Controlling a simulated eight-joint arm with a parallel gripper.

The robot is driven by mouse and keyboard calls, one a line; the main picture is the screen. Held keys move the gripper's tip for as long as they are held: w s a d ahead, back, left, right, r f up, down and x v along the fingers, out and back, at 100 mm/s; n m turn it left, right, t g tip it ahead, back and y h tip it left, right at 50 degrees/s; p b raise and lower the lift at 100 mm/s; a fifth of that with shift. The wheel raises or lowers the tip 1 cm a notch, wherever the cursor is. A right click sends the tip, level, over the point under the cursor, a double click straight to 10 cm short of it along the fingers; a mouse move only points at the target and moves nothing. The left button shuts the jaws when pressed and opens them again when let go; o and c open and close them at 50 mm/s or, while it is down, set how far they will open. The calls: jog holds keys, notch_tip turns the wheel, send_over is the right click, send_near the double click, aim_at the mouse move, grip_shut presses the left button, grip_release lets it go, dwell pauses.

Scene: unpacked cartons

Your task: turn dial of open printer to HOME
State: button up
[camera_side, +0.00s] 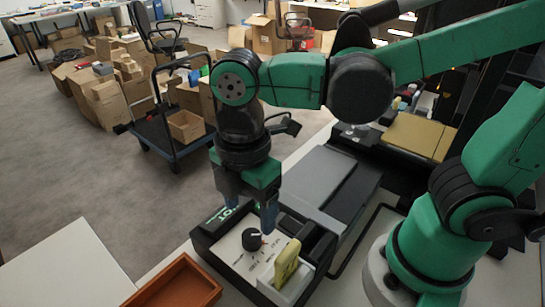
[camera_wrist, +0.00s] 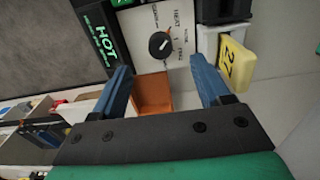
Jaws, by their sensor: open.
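The printer (camera_side: 318,235) is a dark machine with a white control panel at its near end. Its dial (camera_side: 252,239) is a round black knob on that panel, ringed by printed labels too small to read surely in the side view. In the wrist view the dial (camera_wrist: 159,45) carries a white mark, slanting to the upper right; one label there looks like HEAT. I cannot tell which label the mark meets. My gripper (camera_side: 250,208) is open and empty, pointing down above the panel. In the wrist view the dial lies just beyond the gap between the blue fingers (camera_wrist: 161,70).
A yellow block (camera_side: 286,262) marked 27 in the wrist view (camera_wrist: 235,62) stands upright beside the dial. An orange-brown tray (camera_side: 175,285) lies at the near left of the printer. HOT is printed on the printer's dark edge (camera_wrist: 103,35). A cart (camera_side: 172,135) and cartons stand behind.

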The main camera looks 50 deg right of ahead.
aim_at(252, 235)
jog(key=shift+f, duration=2.7)
jog(key=shift+c, duration=0.2)
grip_shut()
